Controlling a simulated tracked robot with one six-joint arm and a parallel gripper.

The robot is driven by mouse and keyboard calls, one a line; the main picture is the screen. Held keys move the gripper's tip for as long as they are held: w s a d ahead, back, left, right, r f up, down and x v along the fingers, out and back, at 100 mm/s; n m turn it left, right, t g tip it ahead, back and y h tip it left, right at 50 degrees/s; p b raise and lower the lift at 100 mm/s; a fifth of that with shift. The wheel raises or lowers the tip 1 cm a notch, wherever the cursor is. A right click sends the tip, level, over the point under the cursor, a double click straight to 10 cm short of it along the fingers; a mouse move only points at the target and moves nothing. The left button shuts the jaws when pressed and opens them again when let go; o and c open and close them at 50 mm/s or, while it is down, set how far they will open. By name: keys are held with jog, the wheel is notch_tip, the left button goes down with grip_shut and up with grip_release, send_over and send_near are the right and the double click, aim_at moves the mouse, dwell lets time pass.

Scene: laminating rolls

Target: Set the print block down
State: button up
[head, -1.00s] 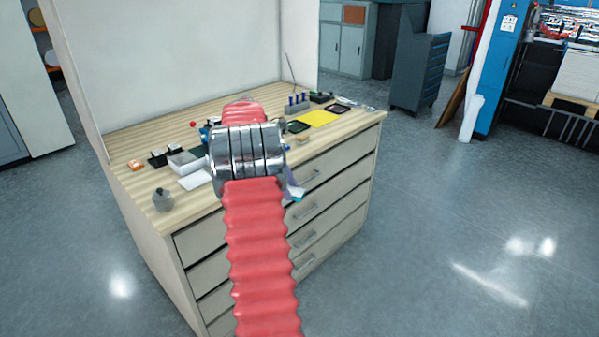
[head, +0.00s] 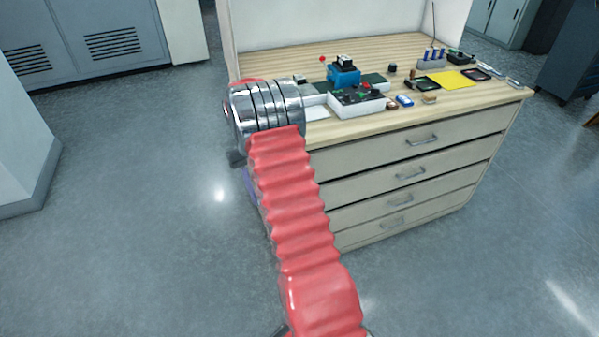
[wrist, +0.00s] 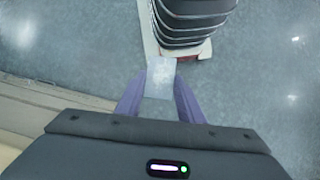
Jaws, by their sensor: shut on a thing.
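The print block (wrist: 160,78), a pale grey, faintly marked piece, sits between the two purple fingers of my gripper (wrist: 159,100) in the wrist view. My gripper is shut on it and holds it above the grey floor, beside the workbench. In the head view only a purple part of my gripper (head: 250,185) shows, low at the bench's left front corner; my arm hides the rest, and the block cannot be made out there.
The wooden bench top (head: 300,55) has drawers below. On it are a blue device (head: 343,76), a white-sided box (head: 357,105), a yellow sheet (head: 452,80) and several small items. Its front right strip is clear. Grey cabinets (head: 110,42) stand at the back left, with open floor between.

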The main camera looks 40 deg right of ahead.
jog(key=w+a+f+n+h, duration=0.1)
jog(key=a+f, duration=0.2)
jog(key=a, duration=0.9)
jog(key=w+a+f+n, duration=0.1)
jog(key=a+f+n, duration=0.1)
jog(key=a, duration=1)
jog(key=shift+f+h, duration=0.4)
jog(key=shift+f, duration=0.4)
jog(key=shift+s, duration=0.1)
